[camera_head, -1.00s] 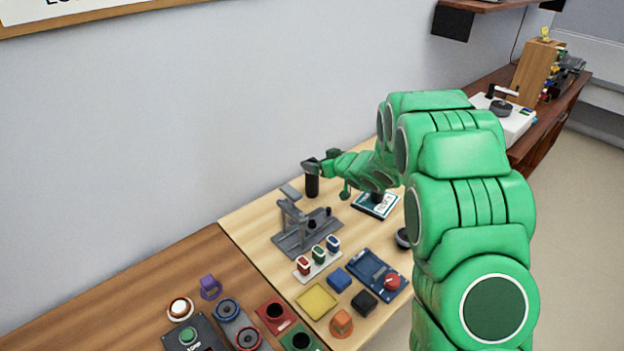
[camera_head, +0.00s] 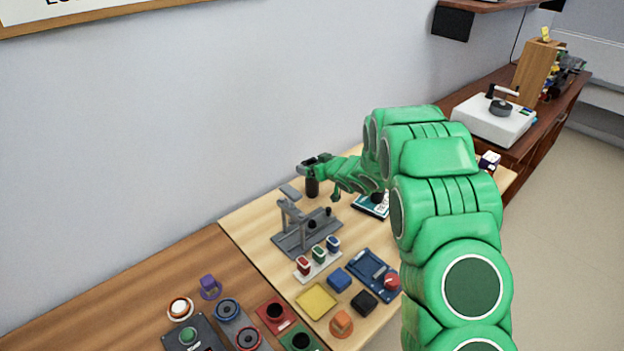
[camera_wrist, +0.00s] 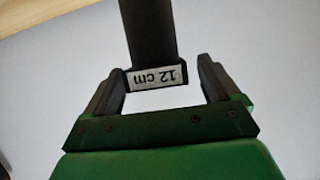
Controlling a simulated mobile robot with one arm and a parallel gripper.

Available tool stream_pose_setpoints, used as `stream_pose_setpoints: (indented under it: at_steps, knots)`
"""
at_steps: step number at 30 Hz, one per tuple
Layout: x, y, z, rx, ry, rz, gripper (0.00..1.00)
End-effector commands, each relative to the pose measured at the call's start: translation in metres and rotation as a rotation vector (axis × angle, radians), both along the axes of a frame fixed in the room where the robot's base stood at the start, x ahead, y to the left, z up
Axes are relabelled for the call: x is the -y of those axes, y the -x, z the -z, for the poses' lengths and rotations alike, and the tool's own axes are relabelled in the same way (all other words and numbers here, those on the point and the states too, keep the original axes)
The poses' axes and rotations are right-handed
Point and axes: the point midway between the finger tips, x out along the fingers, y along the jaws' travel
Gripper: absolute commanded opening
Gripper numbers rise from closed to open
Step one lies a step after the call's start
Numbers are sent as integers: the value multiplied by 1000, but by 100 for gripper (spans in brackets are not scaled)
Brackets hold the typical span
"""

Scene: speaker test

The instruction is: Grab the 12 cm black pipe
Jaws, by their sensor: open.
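The black pipe (camera_wrist: 150,38) shows in the wrist view, with a white "12 cm" label near its end, upside down in the picture. My gripper (camera_wrist: 167,75) is open, with one dark finger on each side of the label end. A gap shows between the pipe and the right finger; the left finger lies close to the pipe's edge, and I cannot tell whether they touch. In the head view the pipe (camera_head: 312,187) stands upright near the wall at the back of the light wooden table, with my gripper (camera_head: 312,165) at its top.
A grey stand (camera_head: 305,235) is just in front of the pipe. Red, green and blue pieces on a white rack (camera_head: 318,264), a yellow tray (camera_head: 316,301) and a blue tray (camera_head: 373,272) lie nearer.

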Motion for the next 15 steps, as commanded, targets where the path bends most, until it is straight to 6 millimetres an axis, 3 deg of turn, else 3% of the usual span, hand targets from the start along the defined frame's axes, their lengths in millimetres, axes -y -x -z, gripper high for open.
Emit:
stream_pose_setpoints:
  at_steps: [7, 15]
  knots:
    - [-14, -19, 8, 3, -2, -1, 89]
    - [-16, -22, 11, 2, -1, 0, 89]
